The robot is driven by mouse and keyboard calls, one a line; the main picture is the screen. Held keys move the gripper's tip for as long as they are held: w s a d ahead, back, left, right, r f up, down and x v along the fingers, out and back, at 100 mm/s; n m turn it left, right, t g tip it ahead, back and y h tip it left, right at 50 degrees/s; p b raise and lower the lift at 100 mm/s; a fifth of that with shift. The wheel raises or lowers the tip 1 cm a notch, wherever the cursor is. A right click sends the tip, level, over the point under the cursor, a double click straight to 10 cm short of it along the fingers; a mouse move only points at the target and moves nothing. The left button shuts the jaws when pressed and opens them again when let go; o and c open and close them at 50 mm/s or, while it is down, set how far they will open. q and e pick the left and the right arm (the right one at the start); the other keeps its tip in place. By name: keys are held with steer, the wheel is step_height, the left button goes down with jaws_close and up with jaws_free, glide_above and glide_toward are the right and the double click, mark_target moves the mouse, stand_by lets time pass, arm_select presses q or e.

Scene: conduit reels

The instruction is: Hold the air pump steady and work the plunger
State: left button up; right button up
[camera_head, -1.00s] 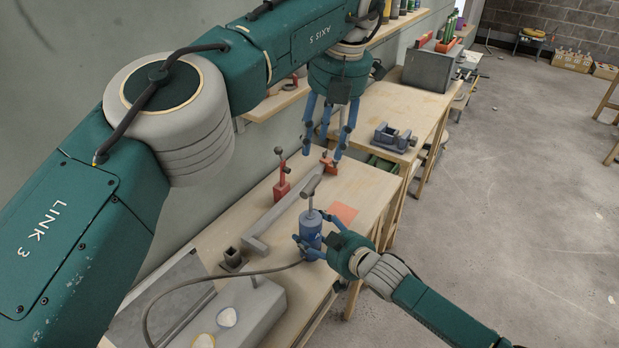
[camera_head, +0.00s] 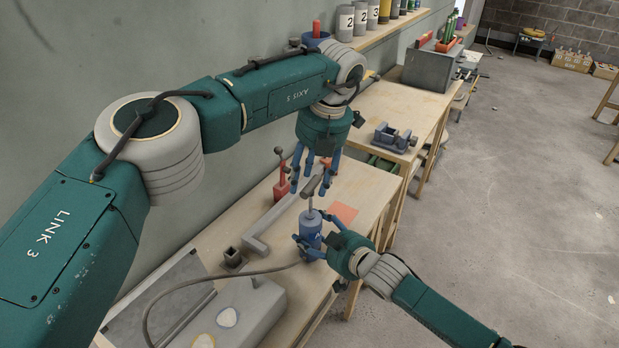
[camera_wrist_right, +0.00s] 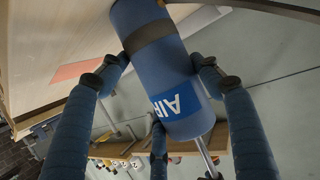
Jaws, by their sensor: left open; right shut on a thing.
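The blue air pump (camera_head: 311,228) stands upright on the wooden bench, its plunger rod raised with a crossbar handle (camera_head: 312,186) on top. My right gripper (camera_head: 314,240) is shut around the pump's body from the right side. In the right wrist view, its fingers lie around the blue pump cylinder (camera_wrist_right: 165,65), which has a dark band and a label reading "AIR"; the metal plunger rod (camera_wrist_right: 206,158) sticks out of one end. My left gripper (camera_head: 313,188) is open and points down, fingertips around or just beside the handle; contact cannot be told.
A hose (camera_head: 235,275) runs from the pump across the bench to the left. A red lever tool (camera_head: 281,180), a grey angled bar (camera_head: 268,228) and an orange sheet (camera_head: 344,213) lie close by. A grey box (camera_head: 255,308) stands at the front left.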

mark_target(311, 196)
arm_select(q)
jaws_close()
steer(key=x, duration=0.2)
steer(key=d+x, duration=0.1)
steer(key=x, duration=0.3)
steer(key=shift+s+f, duration=0.3)
steer(key=shift+f, duration=0.25)
steer(key=shift+a+f, duration=0.1)
steer(key=shift+f, duration=0.1)
jaws_free()
steer(key=shift+w, duration=0.1)
steer(key=v, duration=1.2)
